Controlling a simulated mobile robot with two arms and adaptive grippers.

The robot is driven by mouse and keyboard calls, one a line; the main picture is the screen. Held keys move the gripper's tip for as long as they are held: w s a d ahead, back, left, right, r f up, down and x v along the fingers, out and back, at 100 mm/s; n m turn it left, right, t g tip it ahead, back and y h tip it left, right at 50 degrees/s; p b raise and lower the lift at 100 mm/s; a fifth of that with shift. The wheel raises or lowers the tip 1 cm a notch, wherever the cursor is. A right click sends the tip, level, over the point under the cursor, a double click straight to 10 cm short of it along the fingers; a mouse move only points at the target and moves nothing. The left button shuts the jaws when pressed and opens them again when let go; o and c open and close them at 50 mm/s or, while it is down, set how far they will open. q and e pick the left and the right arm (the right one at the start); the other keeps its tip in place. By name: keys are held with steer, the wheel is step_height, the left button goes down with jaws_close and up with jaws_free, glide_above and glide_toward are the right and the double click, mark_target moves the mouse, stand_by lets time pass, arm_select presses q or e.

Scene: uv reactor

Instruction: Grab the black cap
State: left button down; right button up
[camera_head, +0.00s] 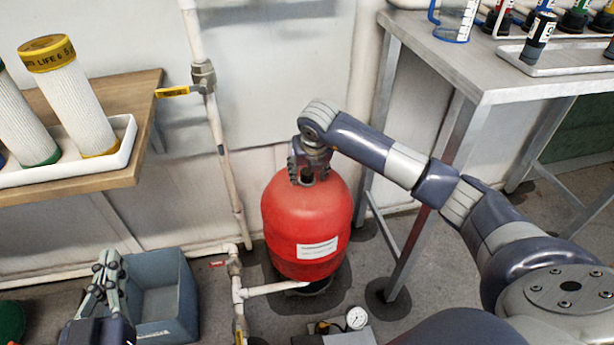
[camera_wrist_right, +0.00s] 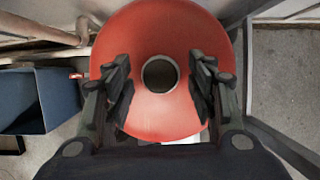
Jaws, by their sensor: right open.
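The red tank (camera_head: 306,225) stands upright on the floor, with a white label on its front. The black cap (camera_head: 307,177) appears as a small dark round piece at the top of the tank. In the right wrist view it shows as a dark disc with a thin rim (camera_wrist_right: 160,74), centred on the red dome (camera_wrist_right: 160,30). My right gripper (camera_head: 307,168) is over the tank top, pointing down. In the wrist view its open fingers (camera_wrist_right: 160,70) stand either side of the cap, with gaps on both sides. My left gripper (camera_head: 106,268) is low at the left, away from the tank.
A blue-grey bin (camera_head: 165,295) is behind my left gripper. White pipes (camera_head: 224,160) run left of the tank. A metal table (camera_head: 500,70) with bottles is at right. A wooden shelf (camera_head: 130,170) with white filter cylinders is at left. A gauge (camera_head: 356,318) sits in front of the tank.

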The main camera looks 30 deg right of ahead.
steer(key=c, duration=0.9)
steer(key=shift+o, duration=0.2)
